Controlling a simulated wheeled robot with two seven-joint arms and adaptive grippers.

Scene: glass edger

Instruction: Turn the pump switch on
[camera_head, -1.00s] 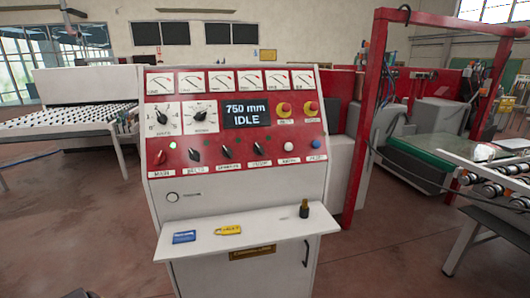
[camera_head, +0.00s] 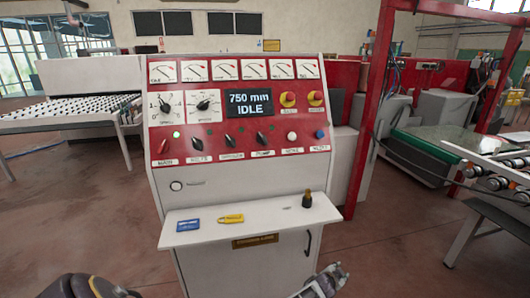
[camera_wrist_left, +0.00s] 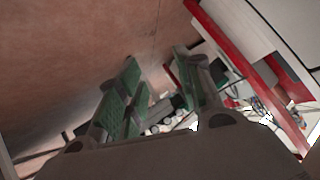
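The pump switch (camera_head: 263,141) is a black knob on the red front of the control panel (camera_head: 240,110), fourth in the row, above a label that reads PUMP. It stands slightly tilted, and neither gripper touches it. In the left wrist view my left gripper (camera_wrist_left: 158,80) is open, with two green-padded fingers apart and nothing between them. In the head view only a dark part of my left arm shows at the bottom left. My right gripper (camera_head: 328,282) shows at the bottom edge, below the shelf; its fingers are too unclear to tell open from shut.
The red main switch (camera_head: 164,146) and other black knobs share the row.

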